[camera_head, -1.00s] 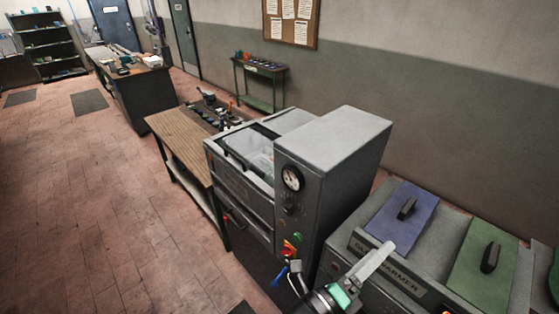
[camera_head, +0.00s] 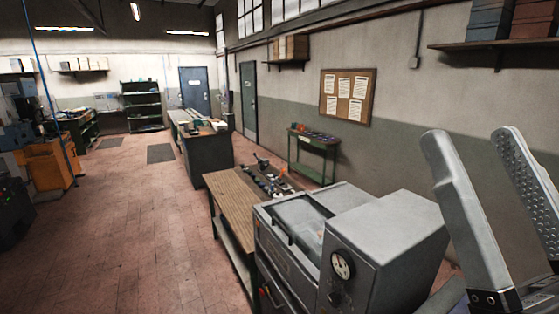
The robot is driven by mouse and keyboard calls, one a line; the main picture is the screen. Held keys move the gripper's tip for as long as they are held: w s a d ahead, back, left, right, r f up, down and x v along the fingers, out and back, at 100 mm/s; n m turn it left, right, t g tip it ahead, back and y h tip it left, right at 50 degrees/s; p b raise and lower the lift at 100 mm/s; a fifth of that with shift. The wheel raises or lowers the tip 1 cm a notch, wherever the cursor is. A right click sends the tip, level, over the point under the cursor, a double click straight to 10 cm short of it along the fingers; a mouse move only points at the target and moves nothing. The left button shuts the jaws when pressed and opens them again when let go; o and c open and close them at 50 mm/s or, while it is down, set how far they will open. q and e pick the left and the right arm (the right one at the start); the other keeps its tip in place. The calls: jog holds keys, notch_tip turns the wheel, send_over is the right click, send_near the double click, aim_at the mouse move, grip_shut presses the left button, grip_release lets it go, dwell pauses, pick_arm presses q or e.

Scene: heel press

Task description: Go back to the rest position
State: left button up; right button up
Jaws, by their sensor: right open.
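My right gripper (camera_head: 478,150) is at the right edge of the head view, raised high with its two grey fingers pointing up. The fingers are spread apart and nothing is between them. It is in front of the wall and to the right of the grey press machine (camera_head: 400,232), apart from it in the picture. The machine has a round gauge (camera_head: 342,264) on its front. My left gripper does not show.
A wooden workbench (camera_head: 238,205) with tools stands left of the machine. A green side table (camera_head: 313,146) stands against the wall below a cork board (camera_head: 347,97). A wall shelf (camera_head: 500,43) with boxes is at upper right. The tiled floor (camera_head: 150,230) at left is clear.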

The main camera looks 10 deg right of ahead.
pick_arm(q)
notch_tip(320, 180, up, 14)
jog(key=p, duration=1)
pick_arm(e)
notch_tip(320, 180, up, 14)
pick_arm(q)
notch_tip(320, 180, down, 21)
jog(key=b, duration=2)
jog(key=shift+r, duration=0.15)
pick_arm(e)
notch_tip(320, 180, down, 21)
jog(key=shift+r+y, duration=0.15)
jog(key=shift+y, duration=0.15)
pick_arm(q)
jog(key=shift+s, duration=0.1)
pick_arm(e)
jog(key=shift+s, duration=0.1)
